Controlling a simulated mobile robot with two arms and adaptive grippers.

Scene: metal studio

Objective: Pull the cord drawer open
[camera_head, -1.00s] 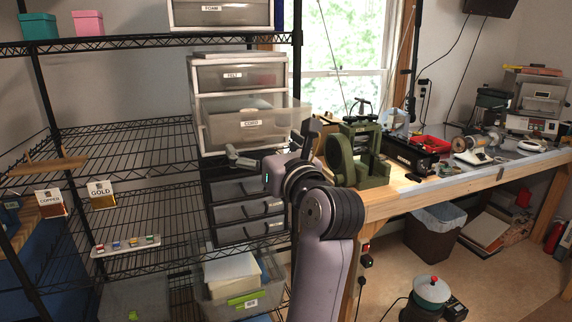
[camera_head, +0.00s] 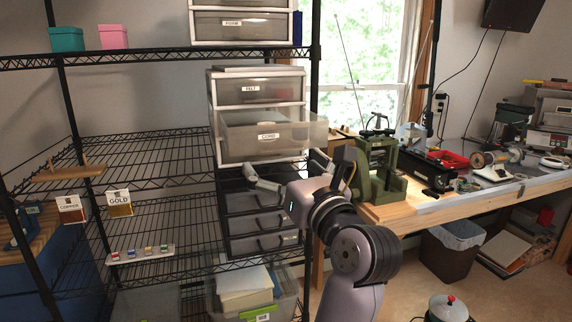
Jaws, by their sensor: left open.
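The cord drawer (camera_head: 240,141) is a translucent grey drawer with a "CORD" label, in the white-framed drawer unit (camera_head: 213,120) on the wire shelf. Its front stands out past the frame, so the drawer is pulled partly open, with some pale contents showing inside. My left gripper (camera_head: 288,172) is open and empty, just below and in front of the drawer's lower edge. Its fingers are spread to left and right. They look apart from the drawer, but the exact gap is hard to tell. My right gripper is not in view.
The closed felt drawer (camera_head: 250,96) is above. Dark drawers (camera_head: 256,222) sit below, behind my gripper. The workbench (camera_head: 420,212) with a green rolling mill (camera_head: 377,175) stands close at the right. The middle wire shelf (camera_head: 150,150) to the left is mostly clear.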

